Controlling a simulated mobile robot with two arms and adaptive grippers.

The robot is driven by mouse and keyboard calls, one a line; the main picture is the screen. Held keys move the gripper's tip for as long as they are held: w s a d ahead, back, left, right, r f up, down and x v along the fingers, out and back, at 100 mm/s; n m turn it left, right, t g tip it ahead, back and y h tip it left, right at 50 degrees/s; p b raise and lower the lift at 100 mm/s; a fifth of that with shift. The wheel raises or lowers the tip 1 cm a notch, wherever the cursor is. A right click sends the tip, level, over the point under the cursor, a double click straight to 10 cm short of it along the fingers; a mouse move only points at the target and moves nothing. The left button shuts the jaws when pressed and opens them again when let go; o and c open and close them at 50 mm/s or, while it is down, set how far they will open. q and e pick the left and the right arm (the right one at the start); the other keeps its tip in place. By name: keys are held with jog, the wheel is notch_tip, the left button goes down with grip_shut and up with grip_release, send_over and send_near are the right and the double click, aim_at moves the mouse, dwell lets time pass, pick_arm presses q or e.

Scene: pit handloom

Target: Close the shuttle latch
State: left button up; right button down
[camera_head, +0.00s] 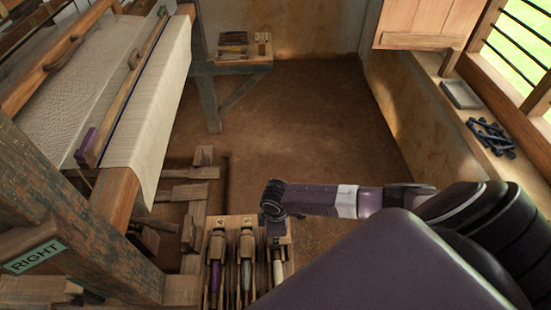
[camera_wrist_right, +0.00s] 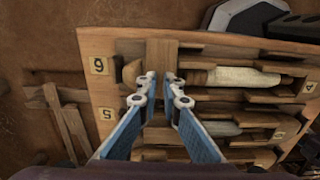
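A wooden shuttle rack (camera_head: 235,222) stands at the bottom centre of the head view, with several shuttles lying in its slots. It also fills much of the right wrist view (camera_wrist_right: 98,40), with number tags 6, 5 and 4. My right gripper (camera_head: 276,228) reaches down over the rack's right slot. In the right wrist view its blue fingertips (camera_wrist_right: 161,78) are a small gap apart, over a short wooden bar (camera_wrist_right: 161,52) across the end of a cream-tipped shuttle (camera_wrist_right: 238,78). I cannot tell whether this bar is the latch, or whether the fingers touch it. My left gripper is out of view.
The loom (camera_head: 140,120) with its pale cloth and a post with a RIGHT sign (camera_head: 35,258) are at the left. A small bench (camera_head: 240,62) stands at the back. A window ledge (camera_head: 470,115) runs along the right wall. The brown floor between is open.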

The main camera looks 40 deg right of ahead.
jog(key=shift+r+m+p, duration=0.15)
jog(key=shift+m+p, duration=0.85)
jog(key=shift+m, duration=0.2)
jog(key=m+p, duration=0.1)
jog(key=m, duration=0.1)
jog(key=shift+m, duration=0.3)
jog(key=m, duration=0.6)
jog(key=shift+m, duration=0.3)
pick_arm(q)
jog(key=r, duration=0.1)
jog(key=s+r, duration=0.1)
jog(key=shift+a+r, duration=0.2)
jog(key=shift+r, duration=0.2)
pick_arm(e)
jog(key=m, duration=0.6)
jog(key=shift+m, duration=0.3)
jog(key=c, duration=2.4)
grip_release()
